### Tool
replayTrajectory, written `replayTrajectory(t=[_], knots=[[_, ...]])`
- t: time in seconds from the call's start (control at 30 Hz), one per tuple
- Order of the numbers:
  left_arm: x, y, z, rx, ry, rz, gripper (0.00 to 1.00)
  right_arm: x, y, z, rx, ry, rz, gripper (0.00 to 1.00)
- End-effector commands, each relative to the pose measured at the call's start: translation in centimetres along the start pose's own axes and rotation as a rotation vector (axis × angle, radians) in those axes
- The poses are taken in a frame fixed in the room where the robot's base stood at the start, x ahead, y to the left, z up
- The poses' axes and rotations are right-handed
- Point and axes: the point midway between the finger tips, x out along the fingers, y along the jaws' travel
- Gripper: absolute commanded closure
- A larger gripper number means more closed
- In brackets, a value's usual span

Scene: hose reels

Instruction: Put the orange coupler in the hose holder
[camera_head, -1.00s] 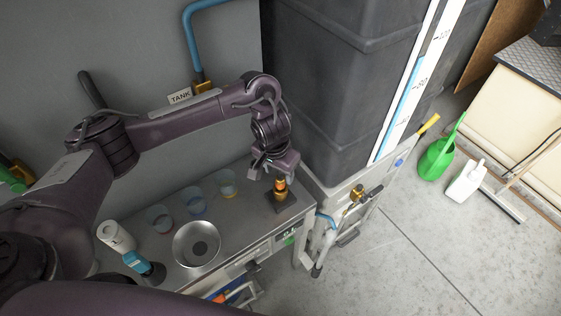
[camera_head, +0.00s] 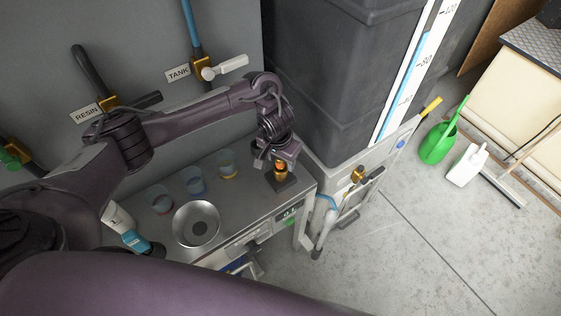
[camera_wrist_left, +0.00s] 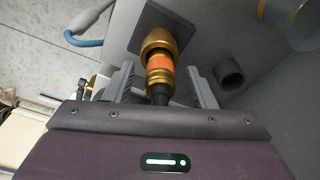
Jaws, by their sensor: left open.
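The orange coupler (camera_wrist_left: 160,63), with a brass collar, stands over a dark square plate (camera_wrist_left: 187,33) in the left wrist view. In the head view the coupler (camera_head: 280,167) is at the right end of the grey bench. In the head view the left gripper (camera_head: 278,155) is just above the coupler. A short dark open tube (camera_wrist_left: 229,73) stands beside the plate; I cannot tell whether it is the hose holder. My right gripper is not in view.
Several clear cups (camera_head: 194,181) and a metal bowl (camera_head: 196,223) stand on the bench (camera_head: 235,208). A white bottle (camera_head: 115,216) is at its left. A big dark tank (camera_head: 325,80) rises close behind the gripper.

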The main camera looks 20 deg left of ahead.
Motion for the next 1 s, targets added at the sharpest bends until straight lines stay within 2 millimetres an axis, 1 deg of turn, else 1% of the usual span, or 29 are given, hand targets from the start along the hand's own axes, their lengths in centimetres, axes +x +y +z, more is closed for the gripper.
replayTrajectory(t=[0.07,0.4,0.47,0.77,0.87,0.97,1.0], knots=[[0.0,0.0,0.0,0.0,0.0,0.0,0.5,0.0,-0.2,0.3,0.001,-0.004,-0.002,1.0],[0.0,0.0,0.0,-0.001,0.0,0.0,0.94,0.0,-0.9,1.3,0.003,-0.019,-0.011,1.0],[-0.1,0.0,0.0,-0.001,0.001,0.0,1.0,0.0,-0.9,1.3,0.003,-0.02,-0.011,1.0],[-0.3,0.0,-0.1,-0.001,0.001,0.001,1.0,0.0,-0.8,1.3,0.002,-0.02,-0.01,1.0],[-1.1,0.0,-0.2,0.0,0.002,0.002,1.0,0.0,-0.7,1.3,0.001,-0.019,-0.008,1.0],[-2.3,0.0,-0.4,0.0,0.004,0.001,1.0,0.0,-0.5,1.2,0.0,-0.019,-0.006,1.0],[-3.0,0.0,-0.5,0.001,0.005,0.0,1.0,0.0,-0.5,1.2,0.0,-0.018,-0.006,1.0]])
